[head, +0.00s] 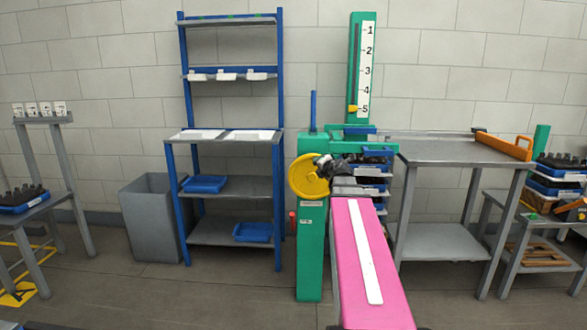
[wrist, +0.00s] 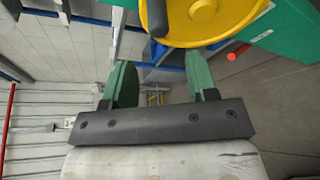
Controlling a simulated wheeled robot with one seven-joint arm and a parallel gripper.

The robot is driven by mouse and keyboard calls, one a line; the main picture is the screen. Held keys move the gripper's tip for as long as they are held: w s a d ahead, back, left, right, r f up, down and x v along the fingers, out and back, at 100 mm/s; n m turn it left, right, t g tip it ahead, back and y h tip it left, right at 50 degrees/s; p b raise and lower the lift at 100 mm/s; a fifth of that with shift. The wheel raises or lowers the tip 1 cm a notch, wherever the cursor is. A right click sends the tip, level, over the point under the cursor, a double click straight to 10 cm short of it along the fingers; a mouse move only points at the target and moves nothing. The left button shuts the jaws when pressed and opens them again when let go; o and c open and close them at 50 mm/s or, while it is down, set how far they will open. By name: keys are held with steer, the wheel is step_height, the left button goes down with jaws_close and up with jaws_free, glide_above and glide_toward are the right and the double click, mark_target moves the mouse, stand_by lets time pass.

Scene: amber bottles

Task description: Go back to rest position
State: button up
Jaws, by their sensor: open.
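My gripper (head: 328,166) is in the middle of the head view, in front of or beside the green machine; the exact gap cannot be told. In the wrist view my gripper (wrist: 160,78) shows two green fingers standing apart with nothing between them. The yellow handwheel (head: 308,178) of the green machine (head: 311,250) is just left of my gripper in the head view. In the wrist view the yellow handwheel (wrist: 195,18) is large and close, beyond the fingertips.
A blue-framed shelf (head: 225,187) and a grey bin (head: 153,215) stand left of the machine. A grey table (head: 450,150) with an orange-edged item (head: 505,145) stands right. Side stands hold dark bottles (head: 25,195). Floor at left centre is clear.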

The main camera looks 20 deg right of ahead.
steer(key=s+a+f+m+g+h, duration=0.2)
steer(key=s+f+m+g, duration=0.1)
steer(key=f+m, duration=0.45)
steer(key=s+a+f+m+g+h, duration=0.2)
steer(key=s+f+m, duration=0.2)
steer(key=f+m, duration=0.35)
steer(key=s+a+f+m+g+h, duration=0.2)
steer(key=s+f+m+g+h, duration=0.1)
steer(key=f+m, duration=0.5)
steer(key=s+a+f+m+g+y, duration=0.1)
steer(key=s+a+f+g+y, duration=0.5)
steer(key=s+a+f, duration=0.7)
steer(key=shift+s+a+g+y, duration=0.4)
steer(key=shift+a+g, duration=0.25)
steer(key=shift+g, duration=0.15)
